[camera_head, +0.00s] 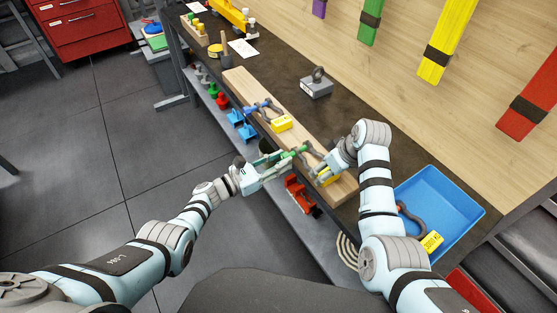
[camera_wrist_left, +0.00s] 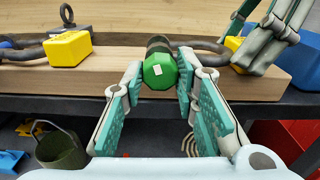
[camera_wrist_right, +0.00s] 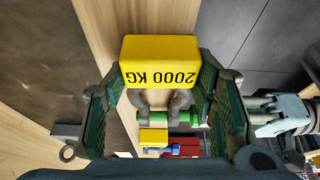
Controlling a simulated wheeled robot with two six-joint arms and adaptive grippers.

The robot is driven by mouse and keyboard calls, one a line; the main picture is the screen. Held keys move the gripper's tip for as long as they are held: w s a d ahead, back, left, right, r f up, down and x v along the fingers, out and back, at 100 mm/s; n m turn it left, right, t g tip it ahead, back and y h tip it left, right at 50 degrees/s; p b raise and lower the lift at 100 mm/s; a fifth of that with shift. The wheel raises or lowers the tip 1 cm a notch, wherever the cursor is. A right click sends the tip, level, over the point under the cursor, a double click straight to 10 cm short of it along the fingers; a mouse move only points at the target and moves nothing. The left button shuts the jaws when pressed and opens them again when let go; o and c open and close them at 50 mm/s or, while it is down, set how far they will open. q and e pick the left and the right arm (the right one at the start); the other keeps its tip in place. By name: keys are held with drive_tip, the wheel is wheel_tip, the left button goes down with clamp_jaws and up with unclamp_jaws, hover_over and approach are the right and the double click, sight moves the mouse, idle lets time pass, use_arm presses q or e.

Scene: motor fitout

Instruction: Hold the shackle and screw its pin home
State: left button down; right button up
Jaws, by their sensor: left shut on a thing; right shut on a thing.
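The shackle is a dark grey bow (camera_wrist_right: 155,101) with a yellow block marked 2000 KG (camera_wrist_right: 160,62). My right gripper (camera_head: 322,171) is shut on the yellow block, one finger on each side in the right wrist view. The green pin (camera_head: 296,152) lies at the shackle's open end; it also shows in the right wrist view (camera_wrist_right: 182,117). Its green many-sided head (camera_wrist_left: 160,71) sits between the fingertips of my left gripper (camera_wrist_left: 160,82), which is shut on it. How deep the pin sits in the shackle's eyes is hidden.
A second shackle with a blue pin (camera_head: 257,107) and yellow block (camera_head: 281,123) lies on the wooden board (camera_head: 245,87). A blue tray (camera_head: 462,207) holds another shackle (camera_head: 411,216). A grey block with an eye (camera_head: 316,86) stands on the bench. Coloured items sit on the lower shelf.

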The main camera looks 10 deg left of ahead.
use_arm(q)
drive_tip(key=shift+a+m, duration=0.2)
drive_tip(key=shift+m, duration=1.4)
use_arm(e)
drive_tip(key=shift+d+f, duration=0.1)
drive_tip(key=shift+d, duration=0.1)
use_arm(q)
drive_tip(key=c, duration=1.3)
unclamp_jaws()
use_arm(e)
drive_tip(key=shift+a, duration=0.1)
use_arm(q)
drive_tip(key=shift+d, duration=0.1)
